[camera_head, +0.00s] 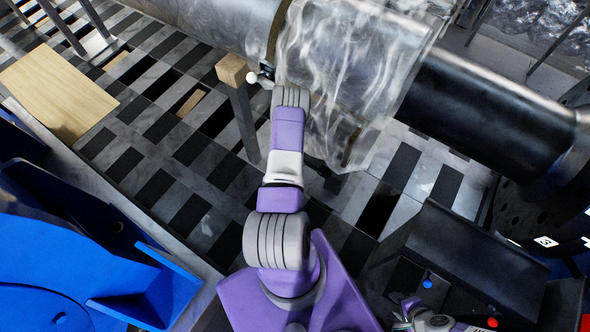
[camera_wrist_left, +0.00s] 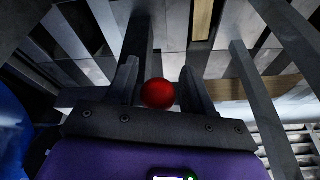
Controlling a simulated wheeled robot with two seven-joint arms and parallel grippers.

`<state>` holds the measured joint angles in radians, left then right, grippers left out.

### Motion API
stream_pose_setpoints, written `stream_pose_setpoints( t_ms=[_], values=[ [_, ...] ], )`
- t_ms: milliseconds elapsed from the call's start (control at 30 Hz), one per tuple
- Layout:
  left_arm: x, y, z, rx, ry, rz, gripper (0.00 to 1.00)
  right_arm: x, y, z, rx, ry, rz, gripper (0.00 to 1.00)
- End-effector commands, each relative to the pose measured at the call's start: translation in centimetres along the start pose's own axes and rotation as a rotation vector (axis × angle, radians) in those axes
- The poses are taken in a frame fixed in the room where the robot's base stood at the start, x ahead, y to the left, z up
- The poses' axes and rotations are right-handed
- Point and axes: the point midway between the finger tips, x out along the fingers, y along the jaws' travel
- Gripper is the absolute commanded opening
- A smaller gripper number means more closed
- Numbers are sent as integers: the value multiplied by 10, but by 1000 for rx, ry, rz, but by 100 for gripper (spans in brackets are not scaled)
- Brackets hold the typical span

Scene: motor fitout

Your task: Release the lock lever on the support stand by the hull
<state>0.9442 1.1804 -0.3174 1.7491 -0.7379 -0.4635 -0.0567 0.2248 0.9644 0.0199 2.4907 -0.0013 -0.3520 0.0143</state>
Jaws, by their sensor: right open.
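A support stand, a dark post (camera_head: 244,122) topped by a wooden block (camera_head: 233,69), stands beside the large grey cylindrical hull (camera_head: 225,20). A small white ball (camera_head: 251,78) shows by the block; I cannot tell whether it belongs to the lock lever. My left arm reaches up to this spot, and its wrist hides the left gripper in the head view. In the left wrist view, the left gripper (camera_wrist_left: 159,70) has its fingers apart, with a red ball knob (camera_wrist_left: 157,93) between them; contact is unclear. My right gripper (camera_head: 412,313) is open at the bottom, partly in view.
Clear wrapping (camera_head: 345,75) covers part of the cylinder, beside a black section (camera_head: 480,110). A wooden board (camera_head: 58,90) lies at the left, above blue structures (camera_head: 70,255). Dark bars, including a long post (camera_wrist_left: 262,110), flank the gripper in the wrist view.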

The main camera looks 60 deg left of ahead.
Motion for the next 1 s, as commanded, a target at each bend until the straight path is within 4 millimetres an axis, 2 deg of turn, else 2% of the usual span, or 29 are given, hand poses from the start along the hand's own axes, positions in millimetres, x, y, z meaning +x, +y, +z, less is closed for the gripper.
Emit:
stream_pose_setpoints(
  t_ms=[367, 733, 867, 1000],
  values=[
    [-4, 1, -2, 1, 4, 1, 58, -2, -1, 0, 0, 0, 0, 41],
    [-63, 0, -2, 0, 4, 0, 58, -18, -7, 1, 0, 0, 0, 41],
    [-73, 0, -1, 0, 3, 1, 58, -20, -7, 1, 0, 0, 0, 41],
    [-76, 0, -1, 1, 3, 1, 58, -20, -7, 1, 0, 0, 0, 41]
  ],
)
